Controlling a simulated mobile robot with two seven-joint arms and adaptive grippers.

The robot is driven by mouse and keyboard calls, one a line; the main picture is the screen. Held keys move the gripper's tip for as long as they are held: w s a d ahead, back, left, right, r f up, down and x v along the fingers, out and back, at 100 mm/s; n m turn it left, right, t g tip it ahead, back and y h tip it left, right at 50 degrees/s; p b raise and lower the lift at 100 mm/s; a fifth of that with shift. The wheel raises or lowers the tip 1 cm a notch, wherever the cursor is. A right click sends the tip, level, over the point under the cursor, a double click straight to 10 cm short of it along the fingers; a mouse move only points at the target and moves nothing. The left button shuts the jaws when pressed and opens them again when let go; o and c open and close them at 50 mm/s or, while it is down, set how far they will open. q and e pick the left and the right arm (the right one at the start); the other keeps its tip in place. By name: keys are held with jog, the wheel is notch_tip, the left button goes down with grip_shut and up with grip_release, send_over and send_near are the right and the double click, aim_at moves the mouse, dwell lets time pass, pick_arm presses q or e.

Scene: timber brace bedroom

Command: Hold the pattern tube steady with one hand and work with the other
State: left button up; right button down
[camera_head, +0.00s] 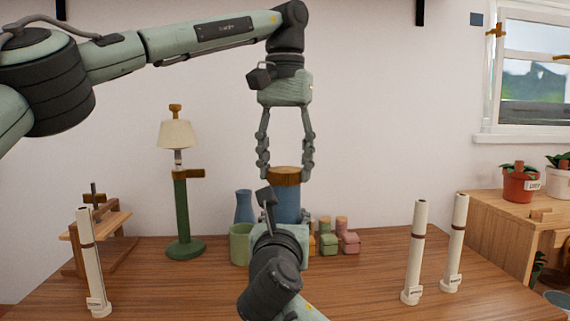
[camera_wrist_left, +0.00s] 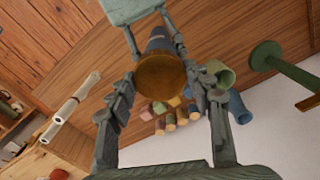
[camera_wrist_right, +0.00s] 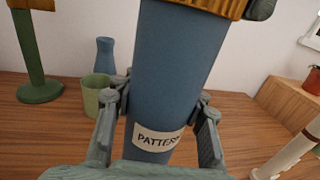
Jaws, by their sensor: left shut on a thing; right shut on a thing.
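The pattern tube (camera_head: 286,203) is a blue upright cylinder near the table's middle, with a brown wooden cap (camera_head: 286,175) on top. Its paper label, partly cut off by the tube's curve, reads "PATTERN" in the right wrist view (camera_wrist_right: 158,138). My left gripper (camera_head: 286,172) reaches down from above with its fingers shut on the cap's sides; the round cap top shows between them in the left wrist view (camera_wrist_left: 160,75). My right gripper (camera_wrist_right: 163,95) is shut around the blue body from the front. In the head view my right wrist hides the tube's lower part.
A blue vase (camera_head: 244,206), a green cup (camera_head: 240,244) and several small coloured pots (camera_head: 350,243) stand close around the tube. White tubes stand at left (camera_head: 92,262) and right (camera_head: 415,250). A green lamp (camera_head: 181,215) is left of centre.

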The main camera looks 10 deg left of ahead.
pick_arm(q)
jog(key=shift+c, duration=0.4)
jog(key=n, duration=0.5)
jog(key=shift+n, duration=0.4)
jog(key=n, duration=2.1)
jog(key=shift+n, duration=0.4)
jog(key=n, duration=1.2)
jog(key=shift+r, duration=0.1)
jog(key=n, duration=0.7)
jog(key=shift+n, duration=0.3)
jog(key=n, duration=0.6)
jog(key=shift+n, duration=0.4)
jog(key=shift+r, duration=0.15)
jog(key=shift+r, duration=1)
